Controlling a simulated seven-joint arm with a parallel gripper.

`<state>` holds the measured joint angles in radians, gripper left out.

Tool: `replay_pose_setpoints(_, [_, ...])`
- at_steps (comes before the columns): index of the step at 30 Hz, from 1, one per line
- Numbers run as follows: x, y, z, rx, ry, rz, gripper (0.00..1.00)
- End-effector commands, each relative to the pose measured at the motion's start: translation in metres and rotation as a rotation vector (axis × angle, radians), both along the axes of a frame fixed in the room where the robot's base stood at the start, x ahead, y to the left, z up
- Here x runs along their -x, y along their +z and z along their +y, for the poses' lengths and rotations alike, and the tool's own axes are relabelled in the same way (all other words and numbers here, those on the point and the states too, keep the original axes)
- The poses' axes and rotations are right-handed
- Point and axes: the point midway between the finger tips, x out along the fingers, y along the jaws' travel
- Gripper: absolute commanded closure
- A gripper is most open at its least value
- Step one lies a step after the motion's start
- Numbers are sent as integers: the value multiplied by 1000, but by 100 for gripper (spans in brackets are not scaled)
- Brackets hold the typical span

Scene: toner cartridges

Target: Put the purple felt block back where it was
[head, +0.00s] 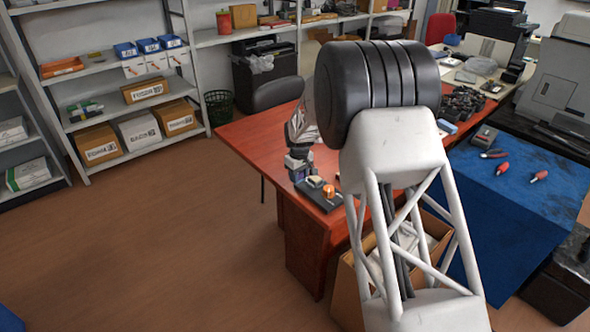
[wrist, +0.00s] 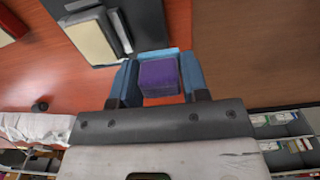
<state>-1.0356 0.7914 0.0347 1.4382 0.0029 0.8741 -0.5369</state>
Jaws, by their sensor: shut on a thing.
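The purple felt block (wrist: 158,76) sits between the two blue fingers of my gripper (wrist: 158,84) in the wrist view. My gripper is shut on it. A light blue strip (wrist: 160,53) shows just beyond the block; I cannot tell what it belongs to. In the head view my gripper (head: 297,164) is small, at the left edge of the red table, with the purple block (head: 297,175) low between its fingers. Whether the block touches anything below cannot be told.
A dark tray (head: 322,205) lies beside my gripper near the table corner, with a cream block (head: 315,182) and an orange thing (head: 328,191) on it. The red table (head: 250,137) has bare room farther back. Open floor (head: 160,230) lies left of the table edge.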

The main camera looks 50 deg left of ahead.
Motion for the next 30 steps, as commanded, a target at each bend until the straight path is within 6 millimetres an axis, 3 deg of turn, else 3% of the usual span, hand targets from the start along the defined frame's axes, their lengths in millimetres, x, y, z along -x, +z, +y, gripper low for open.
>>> replay_pose_setpoints(21, [-40,-8,65,0,0,0,81])
replay_pose_setpoints(30, [-51,-9,82,0,0,0,81])
